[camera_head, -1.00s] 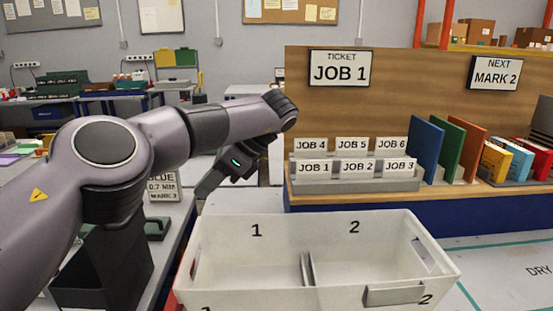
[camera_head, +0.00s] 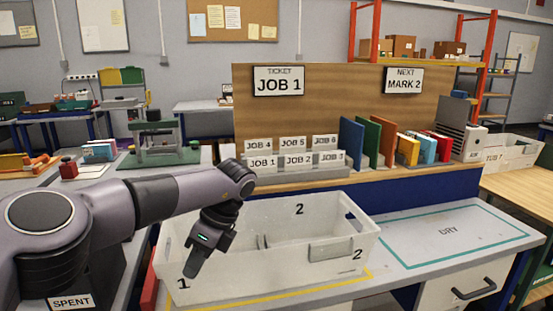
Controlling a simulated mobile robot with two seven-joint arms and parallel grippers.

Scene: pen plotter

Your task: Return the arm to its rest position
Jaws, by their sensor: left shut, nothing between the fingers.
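My left arm comes in from the left, bent at the elbow. Its gripper (camera_head: 193,268) points down and is shut with nothing in it. It is in front of the left part of a white two-compartment bin (camera_head: 310,268) marked 1 and 2. From this view I cannot tell whether the fingertips are over the bin's rim or in front of it. The arm hides part of the bin's left side. My right gripper is not in view.
Job card holders (camera_head: 290,160) and coloured folders (camera_head: 372,145) stand before a wooden board (camera_head: 330,95). A DRY area (camera_head: 450,235) on the right is bare. A box labelled SPENT (camera_head: 72,302) is at lower left. A green-based press (camera_head: 160,150) stands behind the arm.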

